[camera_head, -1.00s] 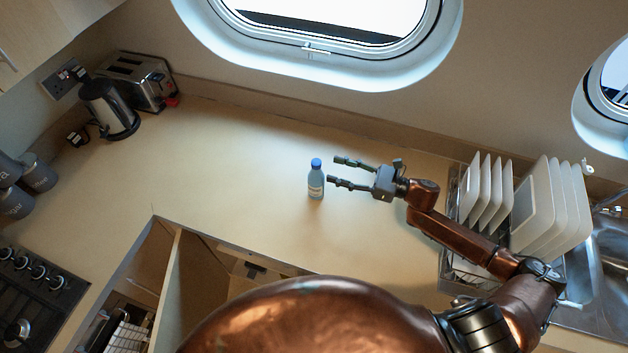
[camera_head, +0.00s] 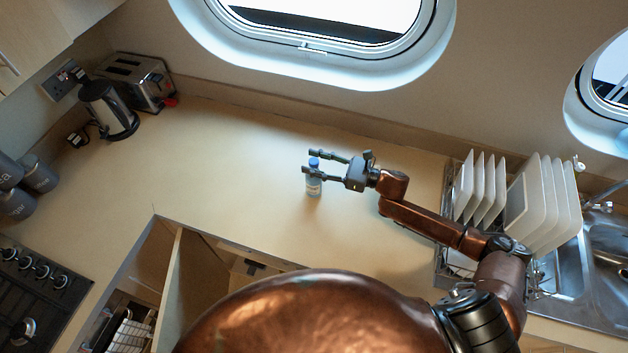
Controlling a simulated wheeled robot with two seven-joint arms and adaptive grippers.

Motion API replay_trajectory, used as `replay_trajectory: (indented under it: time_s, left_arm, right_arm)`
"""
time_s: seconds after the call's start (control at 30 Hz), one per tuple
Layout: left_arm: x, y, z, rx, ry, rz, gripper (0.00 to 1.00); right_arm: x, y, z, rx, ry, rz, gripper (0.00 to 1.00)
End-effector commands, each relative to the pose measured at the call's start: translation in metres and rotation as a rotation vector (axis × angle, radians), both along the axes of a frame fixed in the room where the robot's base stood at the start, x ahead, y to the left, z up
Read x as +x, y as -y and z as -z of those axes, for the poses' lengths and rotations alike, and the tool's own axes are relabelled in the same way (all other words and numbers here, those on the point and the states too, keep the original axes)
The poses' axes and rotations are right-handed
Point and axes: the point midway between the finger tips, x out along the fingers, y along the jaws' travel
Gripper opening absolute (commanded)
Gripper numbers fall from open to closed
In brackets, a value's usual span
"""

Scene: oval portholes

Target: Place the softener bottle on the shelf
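I cannot tell whether either finger touches the bottle. My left gripper is not in view. An open shelved compartment (camera_head: 190,280) shows below the counter's front edge.
A kettle (camera_head: 107,110) and toaster (camera_head: 138,80) stand at the back left, with dark canisters (camera_head: 38,174) and a hob (camera_head: 40,290) on the left. A rack of white plates (camera_head: 540,205) stands by the sink (camera_head: 605,255) on the right. The counter left of the bottle is clear.

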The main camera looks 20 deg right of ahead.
Motion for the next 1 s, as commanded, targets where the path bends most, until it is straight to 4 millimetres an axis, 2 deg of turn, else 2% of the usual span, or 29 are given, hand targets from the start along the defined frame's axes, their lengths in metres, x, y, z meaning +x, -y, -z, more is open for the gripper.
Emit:
replay_trajectory:
  time_s: [0.07, 0.57, 1.0]
  left_arm:
    - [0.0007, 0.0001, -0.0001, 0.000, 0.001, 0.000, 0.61]
    - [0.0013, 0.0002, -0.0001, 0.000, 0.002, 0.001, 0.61]
    - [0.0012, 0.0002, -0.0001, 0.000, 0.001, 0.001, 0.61]
  right_arm:
    - [-0.0001, 0.0000, -0.0002, 0.000, 0.000, 0.000, 0.35]
    - [-0.0002, 0.0002, -0.0003, 0.000, 0.000, 0.000, 0.00]
    - [-0.0001, 0.0003, -0.0003, 0.000, 0.000, 0.000, 0.00]
